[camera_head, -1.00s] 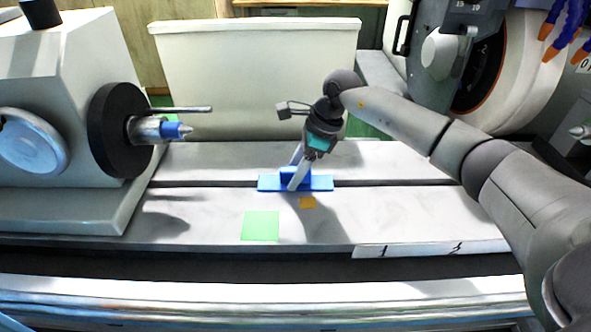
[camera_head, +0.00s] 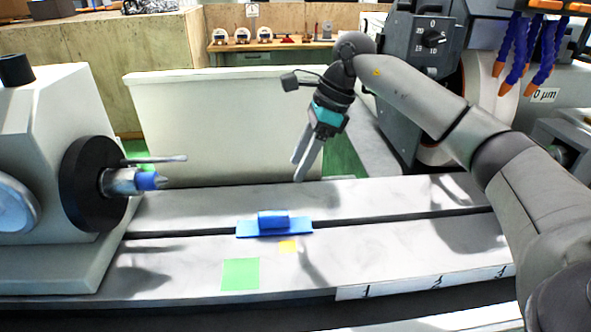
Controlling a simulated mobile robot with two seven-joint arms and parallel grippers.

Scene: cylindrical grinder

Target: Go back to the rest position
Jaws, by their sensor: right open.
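My right gripper (camera_head: 300,172) is open and empty, its fingers pointing down. In the head view it hangs above the far part of the grey machine table (camera_head: 400,240), up and to the right of a blue holder (camera_head: 273,224), and apart from it. The blue holder is a flat base with a raised block, set over the dark slot of the table. My left gripper is not in view.
The headstock (camera_head: 97,184) with its blue-ringed centre stands at the left. The grinding wheel housing (camera_head: 430,90) and blue hoses (camera_head: 520,50) are at the upper right.

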